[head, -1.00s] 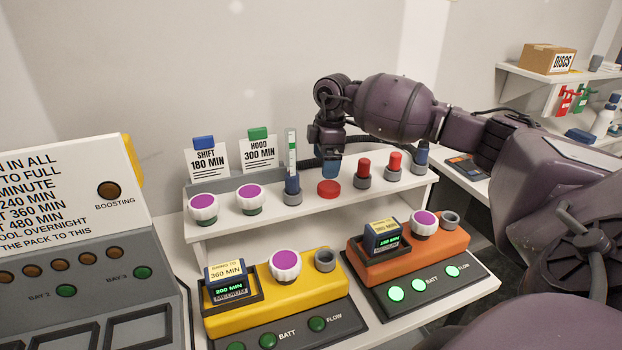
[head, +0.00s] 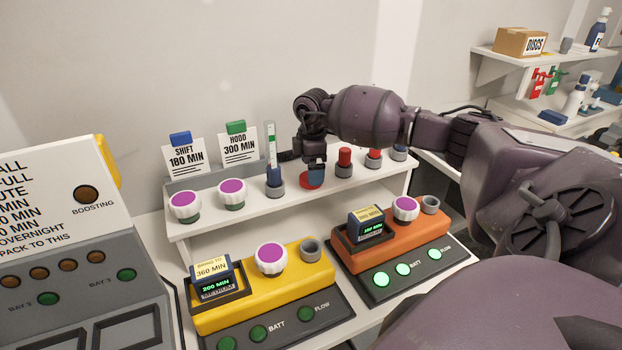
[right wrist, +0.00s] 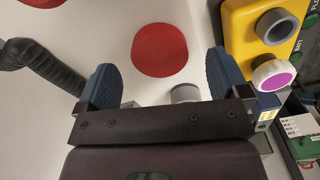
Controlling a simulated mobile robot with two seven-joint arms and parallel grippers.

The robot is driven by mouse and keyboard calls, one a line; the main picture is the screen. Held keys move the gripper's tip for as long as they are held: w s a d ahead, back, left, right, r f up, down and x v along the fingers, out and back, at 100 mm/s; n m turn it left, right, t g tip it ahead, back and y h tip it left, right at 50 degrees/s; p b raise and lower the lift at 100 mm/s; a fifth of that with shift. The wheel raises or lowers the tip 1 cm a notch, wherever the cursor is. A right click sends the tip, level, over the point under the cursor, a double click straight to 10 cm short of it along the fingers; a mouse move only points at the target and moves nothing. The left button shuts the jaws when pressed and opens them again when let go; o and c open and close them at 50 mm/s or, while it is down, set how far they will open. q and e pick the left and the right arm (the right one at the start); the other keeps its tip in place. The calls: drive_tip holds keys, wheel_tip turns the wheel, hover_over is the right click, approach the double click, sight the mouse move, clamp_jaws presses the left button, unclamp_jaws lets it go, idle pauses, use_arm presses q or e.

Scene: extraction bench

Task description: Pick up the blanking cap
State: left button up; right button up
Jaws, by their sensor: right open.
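The blanking cap, a flat red disc (head: 306,183), sits on the white shelf between the tube in its grey holder and the red plugs. In the head view my right gripper (head: 314,173) is just above it and hides part of it. In the right wrist view the red cap (right wrist: 160,50) shows whole, in line with the gap between the blue fingers of my right gripper (right wrist: 162,72). The fingers are apart, with nothing held. I cannot tell the remaining height over the cap. My left gripper is not in view.
A red plug (head: 344,160) in a grey holder stands close right of the cap, with another beyond. The tube holder (head: 274,182) stands to the left. A dark ribbed hose (right wrist: 42,62) lies nearby. Yellow (head: 220,316) and orange (head: 405,239) units stand in front, below the shelf.

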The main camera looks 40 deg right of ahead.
drive_tip(key=shift+d+f, duration=0.1)
drive_tip(key=shift+f, duration=1.4)
drive_tip(key=c, duration=1)
drive_tip(key=shift+r, duration=0.15)
